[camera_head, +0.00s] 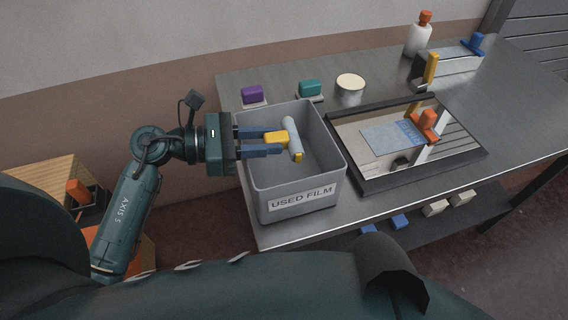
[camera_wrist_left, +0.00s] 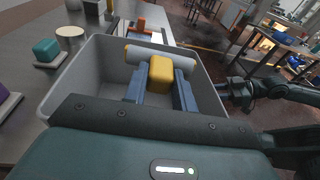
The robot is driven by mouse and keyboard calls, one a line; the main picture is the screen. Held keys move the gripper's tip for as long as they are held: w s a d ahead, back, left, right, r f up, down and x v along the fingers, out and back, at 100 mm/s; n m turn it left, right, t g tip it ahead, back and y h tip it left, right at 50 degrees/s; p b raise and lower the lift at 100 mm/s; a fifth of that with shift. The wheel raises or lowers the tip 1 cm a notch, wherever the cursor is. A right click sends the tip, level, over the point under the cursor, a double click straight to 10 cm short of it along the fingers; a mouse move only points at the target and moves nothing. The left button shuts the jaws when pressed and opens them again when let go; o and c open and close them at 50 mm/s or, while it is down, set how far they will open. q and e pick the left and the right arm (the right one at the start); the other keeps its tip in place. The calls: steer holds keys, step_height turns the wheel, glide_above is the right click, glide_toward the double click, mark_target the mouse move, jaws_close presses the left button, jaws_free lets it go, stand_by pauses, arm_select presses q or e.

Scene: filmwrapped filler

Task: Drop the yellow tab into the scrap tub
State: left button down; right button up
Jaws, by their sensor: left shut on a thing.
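The yellow tab (camera_head: 277,138) is a small block between the two blue fingers of my left gripper (camera_head: 268,143), which is shut on it. It also shows in the left wrist view (camera_wrist_left: 160,73). A pale grey-blue roll (camera_head: 291,136) with a yellow end lies crosswise against the tab and appears joined to it. Both are over the open grey scrap tub (camera_head: 258,195), labelled USED FILM; their exact height is hard to tell. The tub's visible floor looks empty. What seems to be my right gripper (camera_wrist_left: 228,90) is small at the right of the left wrist view.
A black-framed tray (camera_head: 365,186) with a blue sheet (camera_head: 392,137) and an orange-handled tool (camera_head: 428,122) sits right of the tub. Behind the tub are a purple block (camera_head: 253,93), a teal block (camera_head: 310,88) and a round tin (camera_head: 350,84). A white bottle (camera_head: 418,42) stands farther back.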

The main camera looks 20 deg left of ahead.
steer(key=shift+d+r, duration=0.1)
arm_select(q)
steer(key=c, duration=1.1)
jaws_free()
steer(key=shift+o, duration=0.2)
steer(key=b+v, duration=0.2)
steer(key=v, duration=1.1)
steer(key=shift+b, duration=0.4)
arm_select(e)
steer(key=shift+w+f+m, duration=0.15)
steer(key=shift+f+m, duration=0.15)
steer(key=shift+f, duration=0.55)
arm_select(q)
steer(key=shift+s, duration=0.15)
arm_select(e)
steer(key=shift+s+a, duration=0.2)
